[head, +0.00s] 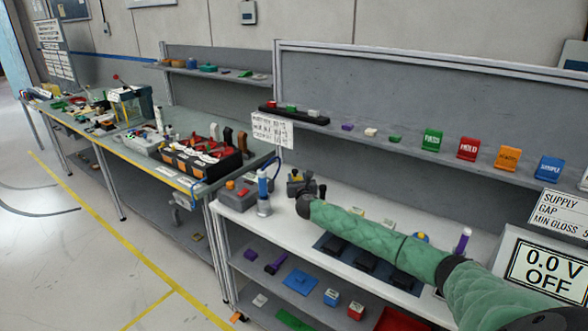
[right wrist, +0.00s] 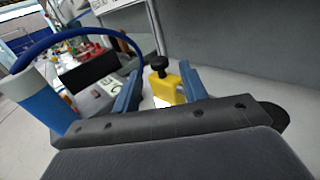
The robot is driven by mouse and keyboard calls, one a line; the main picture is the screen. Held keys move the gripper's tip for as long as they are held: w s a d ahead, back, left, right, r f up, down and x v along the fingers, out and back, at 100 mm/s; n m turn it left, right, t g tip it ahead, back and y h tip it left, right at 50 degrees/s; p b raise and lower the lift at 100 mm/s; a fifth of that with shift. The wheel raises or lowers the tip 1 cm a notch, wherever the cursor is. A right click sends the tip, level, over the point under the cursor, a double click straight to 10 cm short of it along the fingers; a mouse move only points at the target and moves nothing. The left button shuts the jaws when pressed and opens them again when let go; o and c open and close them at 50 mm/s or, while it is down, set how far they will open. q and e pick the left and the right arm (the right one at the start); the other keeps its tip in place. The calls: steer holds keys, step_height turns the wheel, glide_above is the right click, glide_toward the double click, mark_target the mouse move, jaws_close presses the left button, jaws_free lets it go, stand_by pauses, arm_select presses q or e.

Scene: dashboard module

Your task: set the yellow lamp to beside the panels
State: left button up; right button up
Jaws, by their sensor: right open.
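A small yellow dome with some blue at it (head: 421,237), which looks like the yellow lamp, stands on the white bench behind my right forearm in the head view. The dark blue panels (head: 332,243) lie on the bench in front of it, partly covered by my arm. My right gripper (head: 306,187) is well to the left of both, over the bench's left part. In the right wrist view my right gripper (right wrist: 160,82) is open. A yellow block with a black knob (right wrist: 166,88) shows between or beyond its fingers; contact cannot be told. My left gripper is out of view.
A blue-and-white cylinder with a hose (head: 263,192) stands close left of my right gripper. A purple-topped bottle (head: 462,242) and a voltage display (head: 545,267) stand at the right. A shelf (head: 400,149) with coloured blocks runs behind the bench.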

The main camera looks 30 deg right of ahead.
mark_target(295, 173)
steer(key=x, duration=0.3)
steer(key=p+x, duration=0.1)
steer(key=shift+w+a+f, duration=0.15)
steer(key=shift+w+a, duration=0.1)
steer(key=shift+w, duration=0.2)
steer(key=shift+w+d, duration=0.2)
steer(key=shift+d, duration=0.4)
steer(key=shift+a+r, duration=0.1)
steer(key=shift+r, duration=0.15)
steer(key=shift+w+a+f, duration=0.1)
steer(key=shift+w+f, duration=0.1)
steer(key=shift+w, duration=0.1)
steer(key=shift+s, duration=0.1)
steer(key=c, duration=0.6)
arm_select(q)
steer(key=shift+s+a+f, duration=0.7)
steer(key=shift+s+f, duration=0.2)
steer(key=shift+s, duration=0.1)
arm_select(e)
jaws_close()
